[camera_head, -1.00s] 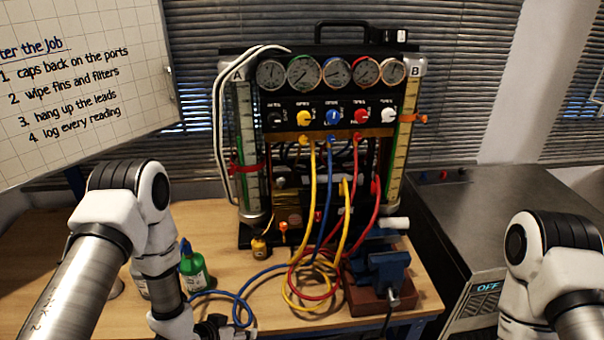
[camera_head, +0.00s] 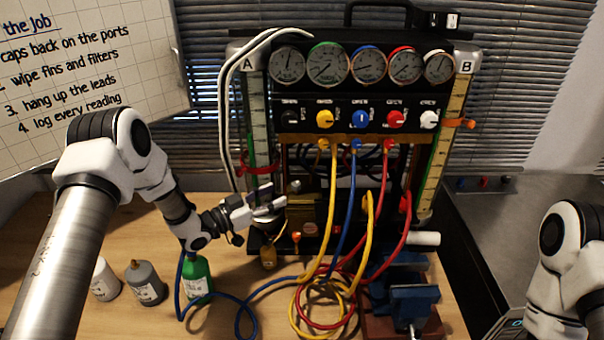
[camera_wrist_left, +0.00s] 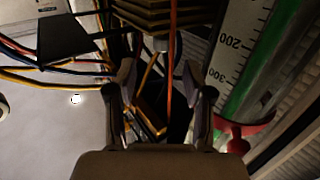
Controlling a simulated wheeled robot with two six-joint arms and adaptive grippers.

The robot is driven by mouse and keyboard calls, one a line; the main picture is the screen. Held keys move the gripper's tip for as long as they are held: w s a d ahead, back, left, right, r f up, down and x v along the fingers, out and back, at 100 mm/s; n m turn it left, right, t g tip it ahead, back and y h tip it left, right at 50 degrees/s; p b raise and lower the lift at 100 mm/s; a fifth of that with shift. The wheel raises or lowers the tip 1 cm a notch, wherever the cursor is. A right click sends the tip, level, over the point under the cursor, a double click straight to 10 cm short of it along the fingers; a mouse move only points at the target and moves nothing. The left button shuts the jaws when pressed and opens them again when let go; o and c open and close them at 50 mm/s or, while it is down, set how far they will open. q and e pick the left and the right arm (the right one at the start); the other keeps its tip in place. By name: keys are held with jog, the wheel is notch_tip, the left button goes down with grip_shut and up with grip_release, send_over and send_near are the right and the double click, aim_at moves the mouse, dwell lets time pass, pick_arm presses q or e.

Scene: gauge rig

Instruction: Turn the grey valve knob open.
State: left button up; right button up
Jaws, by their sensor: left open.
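The gauge rig has a row of knobs: a dark knob (camera_head: 290,118) at the left end, then yellow, blue and red, and a white knob (camera_head: 429,119) at the right end. A small grey round knob (camera_head: 295,186) sits lower, beside tube A. I cannot tell for sure which one is the grey valve knob. My left gripper (camera_head: 268,203) is open in front of the rig's lower left, just left of and below the small grey knob. In the left wrist view my left gripper (camera_wrist_left: 158,85) has its fingers apart with nothing clearly held. My right gripper is out of view.
Yellow, blue and red hoses (camera_head: 325,230) hang in front of the rig. A blue vise (camera_head: 412,298) stands front right. A red clamp (camera_wrist_left: 245,130) is near the tube.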

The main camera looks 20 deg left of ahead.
aim_at(296, 183)
pick_arm(q)
jog(key=p+x, duration=0.2)
jog(key=x, duration=0.5)
jog(key=shift+w+d, duration=0.15)
jog(key=shift+w, duration=0.35)
grip_shut()
